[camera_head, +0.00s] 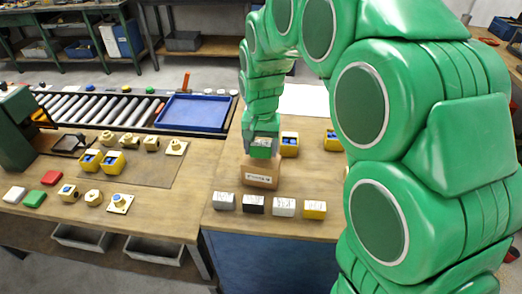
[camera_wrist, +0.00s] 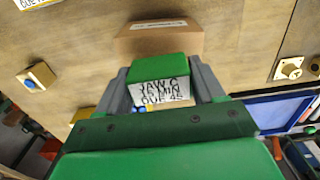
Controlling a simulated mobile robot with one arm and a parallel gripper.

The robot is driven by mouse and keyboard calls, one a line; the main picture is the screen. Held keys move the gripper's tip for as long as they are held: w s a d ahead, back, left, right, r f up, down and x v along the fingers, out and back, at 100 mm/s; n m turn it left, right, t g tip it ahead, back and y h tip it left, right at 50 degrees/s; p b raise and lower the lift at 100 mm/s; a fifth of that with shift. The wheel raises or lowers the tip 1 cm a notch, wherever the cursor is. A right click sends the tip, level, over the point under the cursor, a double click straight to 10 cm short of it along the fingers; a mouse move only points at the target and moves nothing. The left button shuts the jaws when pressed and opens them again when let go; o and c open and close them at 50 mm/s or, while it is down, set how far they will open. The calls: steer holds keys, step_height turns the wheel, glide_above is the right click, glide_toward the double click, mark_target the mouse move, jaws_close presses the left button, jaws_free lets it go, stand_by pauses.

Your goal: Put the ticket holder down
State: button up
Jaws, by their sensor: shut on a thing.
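My gripper (camera_wrist: 162,78) is shut on a green ticket holder (camera_wrist: 158,68), with one grey finger on each side of it. Its white label, partly readable as "JAW C", "MIN" and "DUE 45", faces the wrist camera. In the head view the green ticket holder (camera_head: 262,152) is just above or in front of a brown box (camera_head: 262,172) on the wooden bench. The box also shows beyond the holder in the wrist view (camera_wrist: 158,38). I cannot tell whether the holder touches the box.
White (camera_head: 224,201), black (camera_head: 254,204), another white (camera_head: 284,207) and yellow (camera_head: 315,210) labelled blocks line the bench's front edge. Yellow parts with blue tops (camera_head: 289,144) stand right of my gripper. A blue tray (camera_head: 194,113) lies behind left. Bare bench lies between.

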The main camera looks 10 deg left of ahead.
mark_target(261, 143)
steer(key=shift+f, duration=0.85)
steer(key=shift+f, duration=0.15)
steer(key=o, duration=1)
steer(key=shift+o, duration=0.2)
step_height(261, 143, up, 12)
steer(key=shift+r, duration=0.15)
steer(key=s+d+g, duration=0.1)
steer(key=s+d, duration=1.5)
steer(key=s+d+f, duration=0.1)
steer(key=s+d, duration=0.2)
steer(key=s, duration=0.5)
steer(key=s+d+f, duration=0.2)
steer(key=s+d, duration=0.1)
steer(key=s, duration=0.5)
steer(key=shift+g, duration=0.4)
